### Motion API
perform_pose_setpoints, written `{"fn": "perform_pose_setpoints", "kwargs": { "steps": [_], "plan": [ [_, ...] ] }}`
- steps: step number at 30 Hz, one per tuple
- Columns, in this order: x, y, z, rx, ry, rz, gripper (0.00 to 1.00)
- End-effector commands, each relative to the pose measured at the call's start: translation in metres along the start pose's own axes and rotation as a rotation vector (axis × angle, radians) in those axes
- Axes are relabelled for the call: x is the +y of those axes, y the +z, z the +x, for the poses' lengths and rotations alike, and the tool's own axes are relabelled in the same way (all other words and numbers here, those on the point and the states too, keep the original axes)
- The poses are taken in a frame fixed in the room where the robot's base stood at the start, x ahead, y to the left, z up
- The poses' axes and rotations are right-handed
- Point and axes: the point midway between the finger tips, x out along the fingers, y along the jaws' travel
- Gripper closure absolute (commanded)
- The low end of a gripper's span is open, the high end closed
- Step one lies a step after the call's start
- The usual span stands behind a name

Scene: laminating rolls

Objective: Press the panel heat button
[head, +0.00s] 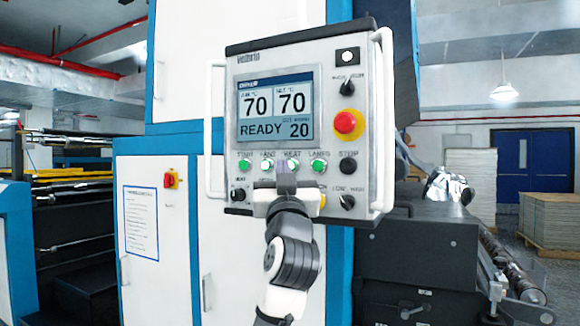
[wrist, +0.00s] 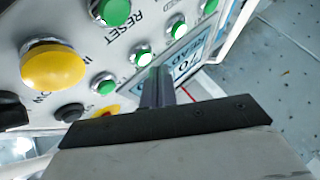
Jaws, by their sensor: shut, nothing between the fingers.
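The panel heat button (head: 293,165) is a round green button under the HEAT label, in a row below the screen. My gripper (head: 285,168) is in front of the panel, its shut, empty fingertips at the left edge of this button and partly covering it. In the wrist view the fingers (wrist: 155,75) end close beside a green button (wrist: 140,58), which by its place in the row is the heat button. I cannot tell whether the tips touch it. The control panel (head: 225,125) screen reads READY, with 70, 70 and 20.
Green start (head: 244,165), fans (head: 268,165) and lamps (head: 318,166) buttons and a black stop button (head: 348,165) share the row. A red emergency knob (head: 346,123) sticks out at the right. A yellow button (wrist: 53,66) and green reset button (wrist: 115,11) lie below. White handles (head: 384,120) flank the panel.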

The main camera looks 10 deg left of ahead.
Motion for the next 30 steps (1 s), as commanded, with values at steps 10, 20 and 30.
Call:
{"fn": "perform_pose_setpoints", "kwargs": {
  "steps": [10,20,30],
  "plan": [
    [0.0039,0.0039,0.0059,-0.001,0.000,0.000,1.00],
    [0.0042,0.0043,0.0061,0.000,0.000,0.000,1.00],
    [0.0060,0.0057,0.0083,0.000,0.000,0.000,1.00]
  ]
}}
